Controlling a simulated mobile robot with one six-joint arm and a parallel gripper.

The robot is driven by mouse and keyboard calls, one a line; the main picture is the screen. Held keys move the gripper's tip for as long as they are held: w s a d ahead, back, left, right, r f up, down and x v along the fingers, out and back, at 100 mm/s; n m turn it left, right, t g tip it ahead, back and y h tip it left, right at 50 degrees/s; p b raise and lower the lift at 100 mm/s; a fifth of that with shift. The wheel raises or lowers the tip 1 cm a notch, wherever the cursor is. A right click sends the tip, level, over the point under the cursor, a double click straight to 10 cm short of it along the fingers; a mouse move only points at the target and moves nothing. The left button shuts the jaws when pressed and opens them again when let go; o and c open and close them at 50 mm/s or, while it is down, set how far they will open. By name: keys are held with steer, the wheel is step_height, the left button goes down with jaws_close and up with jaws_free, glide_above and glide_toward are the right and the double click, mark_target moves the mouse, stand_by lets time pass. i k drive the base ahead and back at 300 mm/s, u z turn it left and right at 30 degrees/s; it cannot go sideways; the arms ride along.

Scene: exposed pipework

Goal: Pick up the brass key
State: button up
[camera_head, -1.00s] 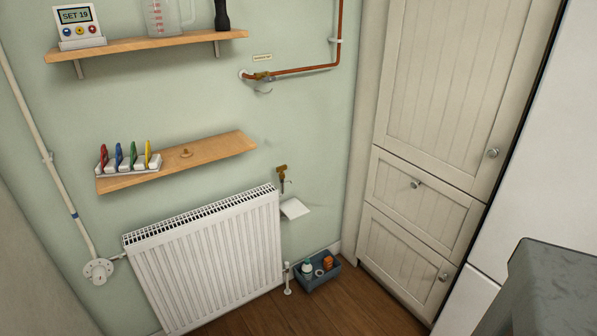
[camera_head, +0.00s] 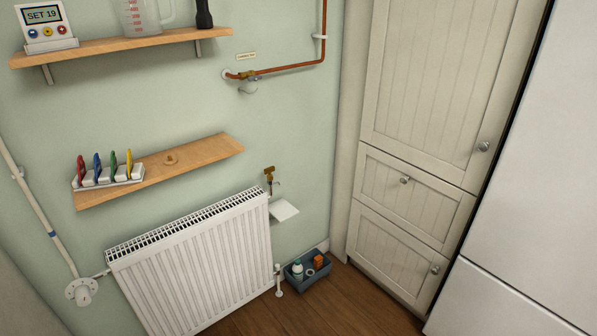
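A small brass-coloured piece (camera_head: 170,159) lies on the lower wooden shelf (camera_head: 209,157), right of a white rack with coloured tags. It looks like the brass key, but it is too small to be sure of its shape. Another brass-coloured fitting (camera_head: 269,175) is on the wall just right of the radiator's top corner, above a small white ledge. A brass valve (camera_head: 246,76) sits on the copper pipe higher up. My gripper is not in view, so I cannot see whether it is open or shut.
The white radiator (camera_head: 192,268) stands below the lower shelf. The rack (camera_head: 108,178) holds several coloured tags. The upper shelf (camera_head: 118,45) carries a display, a jug and a dark torch-like object. A blue-grey tray (camera_head: 308,275) sits on the floor by the cabinet (camera_head: 413,205).

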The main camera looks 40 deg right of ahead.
mark_target(267, 170)
steer(key=z, duration=1)
steer(key=k, duration=0.95)
steer(key=i, duration=0.9)
